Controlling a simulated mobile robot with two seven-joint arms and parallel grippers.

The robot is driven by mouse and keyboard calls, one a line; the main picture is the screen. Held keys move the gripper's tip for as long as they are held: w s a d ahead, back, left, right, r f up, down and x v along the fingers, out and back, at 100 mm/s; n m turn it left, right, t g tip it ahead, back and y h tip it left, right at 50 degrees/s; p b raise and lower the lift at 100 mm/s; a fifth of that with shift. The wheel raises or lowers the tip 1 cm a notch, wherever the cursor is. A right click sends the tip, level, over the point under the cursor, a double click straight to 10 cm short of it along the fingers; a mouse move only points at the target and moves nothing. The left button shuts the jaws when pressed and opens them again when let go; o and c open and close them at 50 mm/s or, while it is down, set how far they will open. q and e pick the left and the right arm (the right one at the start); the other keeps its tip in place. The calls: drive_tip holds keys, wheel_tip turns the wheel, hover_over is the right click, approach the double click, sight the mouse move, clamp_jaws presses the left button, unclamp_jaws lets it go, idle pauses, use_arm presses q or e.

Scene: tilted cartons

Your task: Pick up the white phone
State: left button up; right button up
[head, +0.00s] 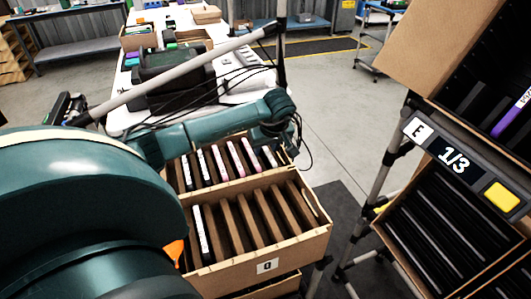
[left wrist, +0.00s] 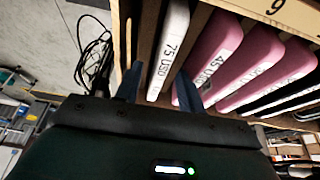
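The white phone (left wrist: 168,50), marked 75 USD, stands on edge in a slot of a cardboard carton, beside several pink phones (left wrist: 215,62). My left gripper (left wrist: 158,88) is open, with one dark finger on each side of the white phone's near end; the right finger is in the gap towards the first pink phone. Contact cannot be told. In the head view my left gripper (head: 277,138) is over the right end of the upper carton (head: 290,153), its fingers mostly hidden. A white phone (head: 269,156) shows just below it there. My right gripper is not in view.
A lower carton (head: 315,243) with mostly empty slots and one white item (head: 201,234) stands in front. A cluttered white table (head: 225,95) is behind. Open floor lies between.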

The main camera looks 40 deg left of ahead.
use_arm(q)
drive_tip(key=shift+a+f, duration=0.1)
drive_tip(key=shift+f, duration=0.15)
drive_tip(key=shift+c, duration=0.3)
clamp_jaws()
drive_tip(key=shift+w+r, duration=0.1)
